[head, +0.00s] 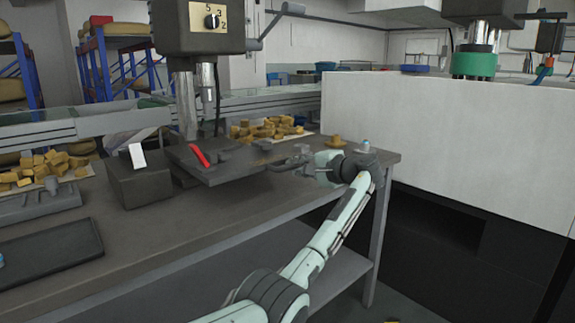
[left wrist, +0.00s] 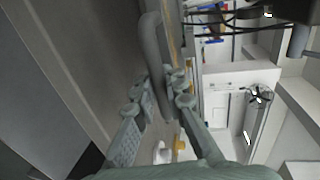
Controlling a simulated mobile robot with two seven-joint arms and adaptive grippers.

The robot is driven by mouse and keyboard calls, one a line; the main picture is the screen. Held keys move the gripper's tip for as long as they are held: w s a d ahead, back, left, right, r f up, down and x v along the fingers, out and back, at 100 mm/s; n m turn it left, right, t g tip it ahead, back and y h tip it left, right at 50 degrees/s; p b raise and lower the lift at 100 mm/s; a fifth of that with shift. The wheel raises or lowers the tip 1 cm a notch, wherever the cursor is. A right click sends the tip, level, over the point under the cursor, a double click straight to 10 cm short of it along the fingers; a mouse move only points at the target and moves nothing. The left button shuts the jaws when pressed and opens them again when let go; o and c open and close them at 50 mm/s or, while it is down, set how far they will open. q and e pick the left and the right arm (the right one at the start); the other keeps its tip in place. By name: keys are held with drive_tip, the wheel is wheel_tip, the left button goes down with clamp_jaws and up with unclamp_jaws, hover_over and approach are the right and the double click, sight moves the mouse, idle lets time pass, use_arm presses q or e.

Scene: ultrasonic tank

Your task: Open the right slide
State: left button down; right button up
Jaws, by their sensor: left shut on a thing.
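A dark grey slide-like plate (head: 222,166) with a red lever (head: 200,155) lies on the workbench under a drill press. A grey bar handle (left wrist: 152,45) runs between my left gripper's fingers (left wrist: 160,95) in the left wrist view. The left gripper (head: 302,160) is shut on this handle at the right end of the plate in the head view. The handle is small and partly hidden by the gripper there, so how it joins the plate is unclear. I cannot tell how far any slide is open. My right gripper is not in view.
The drill press (head: 200,25) stands above the plate. A dark block (head: 140,185) is left of it. Yellow-brown blocks (head: 262,130) lie behind. A large white cabinet (head: 440,130) stands right of the workbench (head: 190,235).

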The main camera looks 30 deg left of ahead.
use_arm(q)
drive_tip(key=shift+d, duration=0.15)
drive_tip(key=shift+r, duration=0.1)
drive_tip(key=c, duration=1.6)
unclamp_jaws()
drive_tip(key=shift+o, duration=0.2)
drive_tip(key=v, duration=1.2)
drive_tip(key=shift+s, duration=0.1)
